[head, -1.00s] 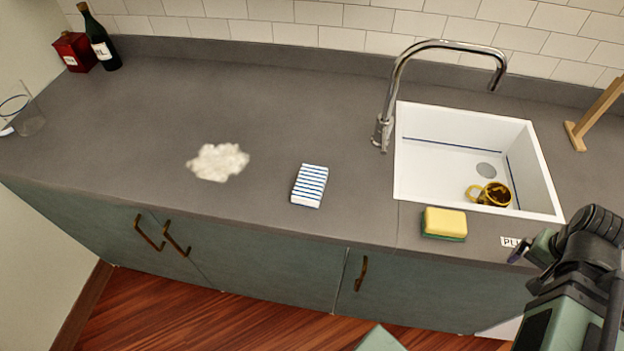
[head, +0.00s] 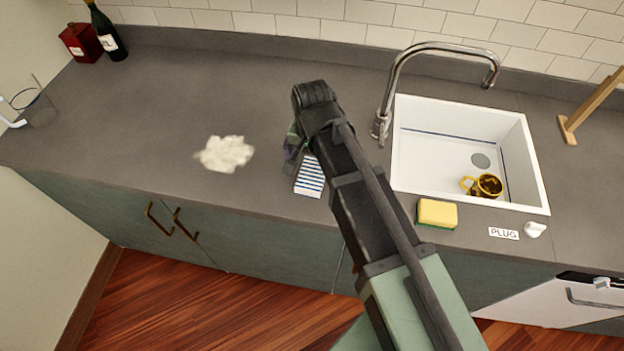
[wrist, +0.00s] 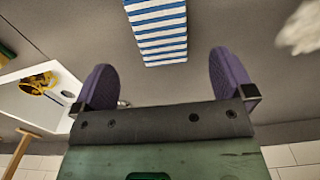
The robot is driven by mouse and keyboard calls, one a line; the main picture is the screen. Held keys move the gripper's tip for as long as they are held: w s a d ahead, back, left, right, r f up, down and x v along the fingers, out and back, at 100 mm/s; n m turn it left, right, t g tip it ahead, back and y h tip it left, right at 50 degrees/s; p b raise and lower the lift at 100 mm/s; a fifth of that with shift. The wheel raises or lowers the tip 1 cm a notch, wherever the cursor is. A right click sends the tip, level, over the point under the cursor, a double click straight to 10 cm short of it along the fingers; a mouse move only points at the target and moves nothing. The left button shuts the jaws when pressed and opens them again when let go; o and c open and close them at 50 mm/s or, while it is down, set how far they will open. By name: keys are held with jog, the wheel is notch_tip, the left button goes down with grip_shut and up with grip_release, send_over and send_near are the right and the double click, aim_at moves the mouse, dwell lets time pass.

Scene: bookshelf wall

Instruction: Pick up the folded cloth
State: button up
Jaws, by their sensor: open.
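The folded cloth (head: 310,178) is white with blue stripes and lies on the grey counter, left of the sink. My arm partly covers it in the head view. In the wrist view the cloth (wrist: 158,30) shows whole or nearly so at the top, beyond the fingertips and roughly in line with the gap between them. My gripper (wrist: 160,85) has two purple fingers spread wide with nothing between them. In the head view my gripper (head: 292,145) is mostly hidden behind my wrist, close to the cloth's far left side. It appears above the counter, apart from the cloth.
A white fluffy patch (head: 224,154) lies left of the cloth. The white sink (head: 440,150) holds a yellow mug (head: 487,186), with a tall faucet (head: 398,75) beside it. A yellow-green sponge (head: 436,213) sits at the counter's front. The counter's back left is mostly clear.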

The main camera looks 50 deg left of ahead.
aim_at(312, 173)
notch_tip(312, 173, down, 8)
jog(key=b, duration=0.6)
jog(key=shift+f, duration=0.1)
jog(key=shift+r, duration=0.25)
jog(key=c, duration=1)
jog(key=shift+r, duration=0.1)
notch_tip(312, 173, up, 20)
jog(key=p, duration=2)
